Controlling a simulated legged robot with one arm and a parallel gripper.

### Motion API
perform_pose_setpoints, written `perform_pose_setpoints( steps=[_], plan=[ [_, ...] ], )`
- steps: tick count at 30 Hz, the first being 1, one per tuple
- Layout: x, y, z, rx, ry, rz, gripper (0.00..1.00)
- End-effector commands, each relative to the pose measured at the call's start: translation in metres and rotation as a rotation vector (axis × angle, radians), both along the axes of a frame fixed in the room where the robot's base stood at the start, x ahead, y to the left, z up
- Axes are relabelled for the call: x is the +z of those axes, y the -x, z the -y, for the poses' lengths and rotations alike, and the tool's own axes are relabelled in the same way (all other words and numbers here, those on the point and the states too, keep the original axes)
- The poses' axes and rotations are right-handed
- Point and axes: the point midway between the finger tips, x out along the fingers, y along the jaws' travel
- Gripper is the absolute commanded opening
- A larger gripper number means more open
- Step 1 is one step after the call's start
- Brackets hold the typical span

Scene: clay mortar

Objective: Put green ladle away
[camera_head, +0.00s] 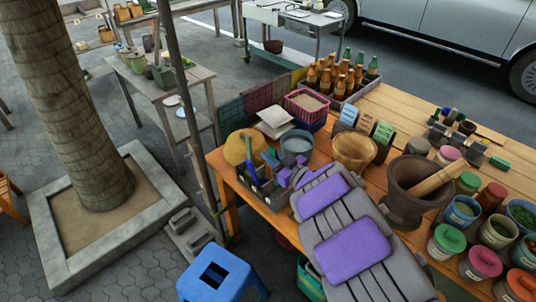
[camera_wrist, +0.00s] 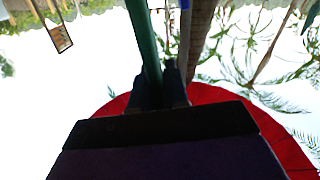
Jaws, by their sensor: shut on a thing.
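In the wrist view a green handle, the green ladle (camera_wrist: 144,45), runs up from between the dark fingers of my gripper (camera_wrist: 160,92). My gripper is shut on it. The ladle's other end is hidden. In the head view my gripper (camera_head: 287,174), purple and grey, is at the left end of the wooden table, at the grey utensil box (camera_head: 270,196). Blue and green handles show in and over this box. I cannot tell which green piece there is the held ladle, nor whether it touches the box.
A stone mortar (camera_head: 408,210) with a wooden pestle (camera_head: 440,178) stands right of my arm. A wooden bowl (camera_head: 354,150), a grey pot (camera_head: 297,142) and a yellow-brown round pot (camera_head: 240,146) stand near the box. Lidded jars crowd the right. A pole (camera_head: 180,90) rises at the table's left.

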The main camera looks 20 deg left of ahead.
Motion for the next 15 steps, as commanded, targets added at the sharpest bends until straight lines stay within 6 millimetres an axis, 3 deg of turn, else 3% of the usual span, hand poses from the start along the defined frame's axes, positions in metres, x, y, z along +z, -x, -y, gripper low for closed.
perform_pose_setpoints(
  steps=[6, 15],
  plan=[
    [-0.024, 0.001, -0.01, 0.004, 0.006, -0.001, 0.0],
    [-0.048, 0.0, -0.002, 0.002, 0.0, -0.001, 0.0]
  ],
)
